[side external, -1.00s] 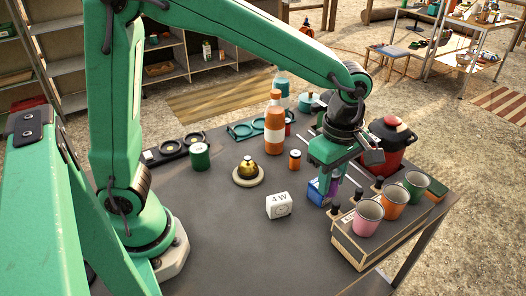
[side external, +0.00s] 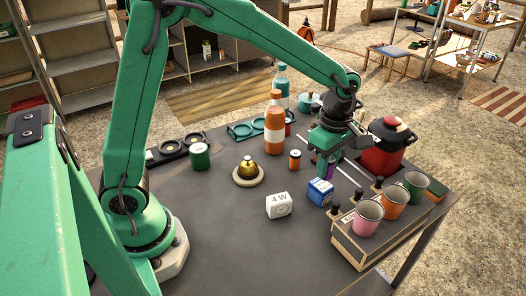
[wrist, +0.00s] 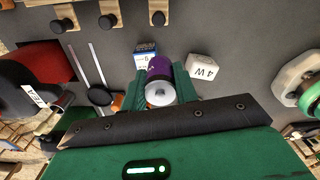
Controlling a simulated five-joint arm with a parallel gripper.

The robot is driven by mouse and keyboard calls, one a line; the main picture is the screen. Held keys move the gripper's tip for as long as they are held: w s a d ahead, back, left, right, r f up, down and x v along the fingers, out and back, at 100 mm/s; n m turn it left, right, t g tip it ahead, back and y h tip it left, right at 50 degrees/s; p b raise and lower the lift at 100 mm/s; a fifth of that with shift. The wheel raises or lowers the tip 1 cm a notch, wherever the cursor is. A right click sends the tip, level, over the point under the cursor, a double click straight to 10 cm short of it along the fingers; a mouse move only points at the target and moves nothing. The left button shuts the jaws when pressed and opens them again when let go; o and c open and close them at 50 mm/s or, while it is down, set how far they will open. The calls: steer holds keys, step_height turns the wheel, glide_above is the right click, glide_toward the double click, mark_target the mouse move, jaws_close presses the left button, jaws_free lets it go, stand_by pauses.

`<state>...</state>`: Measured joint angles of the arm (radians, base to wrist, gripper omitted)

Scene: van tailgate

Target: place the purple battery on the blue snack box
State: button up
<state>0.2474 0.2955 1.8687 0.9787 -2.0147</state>
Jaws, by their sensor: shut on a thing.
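The purple battery (wrist: 159,69) is gripped between the two green fingers of my gripper (wrist: 160,84), its pale round end facing the wrist camera. In the side external view my gripper (side external: 326,170) holds the battery behind the blue snack box, with only a little purple showing. The blue snack box (side external: 319,194) stands on the table, blue and white. In the wrist view the snack box (wrist: 145,50) is partly hidden behind the battery. I cannot tell whether the battery touches it.
A white "4 W" block (side external: 279,206) stands to the left of the snack box. A wooden rack (side external: 376,240) with several cups is to its right. A red pot (side external: 384,158) stands behind right. An orange can (side external: 295,160), tall bottle (side external: 274,125) and bell (side external: 248,170) are left.

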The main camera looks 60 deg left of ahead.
steer(key=w+a+f, duration=0.2)
steer(key=w+a, duration=0.1)
steer(key=shift+a+f, duration=0.15)
steer(key=shift+f, duration=0.15)
steer(key=shift+s+f, duration=0.1)
steer(key=shift+f, duration=1.9)
steer(key=shift+f, duration=0.1)
steer(key=o, duration=1.1)
steer(key=shift+c, duration=0.2)
step_height(320, 180, up, 12)
